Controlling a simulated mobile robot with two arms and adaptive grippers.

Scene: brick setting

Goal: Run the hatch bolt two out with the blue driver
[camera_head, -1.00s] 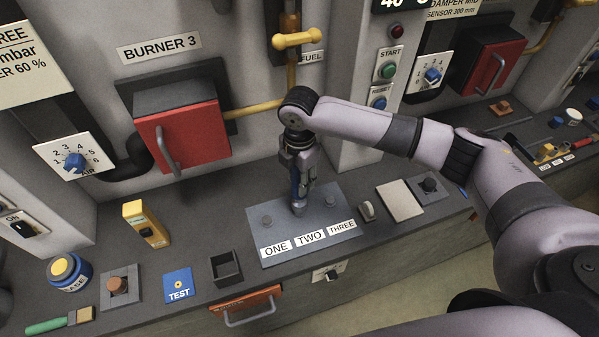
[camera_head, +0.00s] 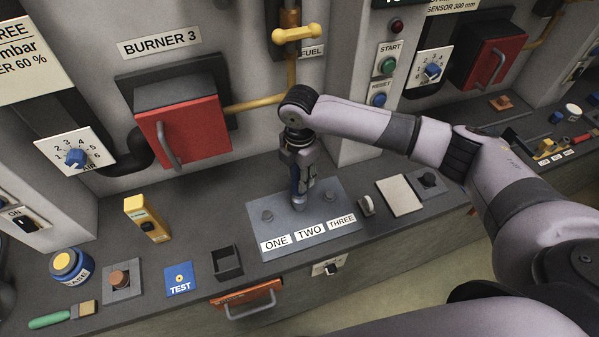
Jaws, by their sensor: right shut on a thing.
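The grey hatch plate (camera_head: 338,193) lies on the bench with labels ONE, TWO and THREE along its front edge. My right gripper (camera_head: 301,182) points down over the plate and is shut on the blue driver (camera_head: 295,176), which is mostly hidden by the fingers. The driver stands nearly upright, its lower end behind the TWO label, where bolt two is; it hides that bolt, and I cannot tell how far out it is. Bolt one (camera_head: 267,215) shows to the left and bolt three (camera_head: 330,196) to the right. My left gripper is out of view.
An empty dark square bin (camera_head: 227,263) and a blue TEST pad (camera_head: 179,281) stand left of the plate. A yellow device (camera_head: 146,217) stands behind them. A round knob (camera_head: 366,205) and a pale pad (camera_head: 398,196) are to the right. The red burner box (camera_head: 185,133) is behind.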

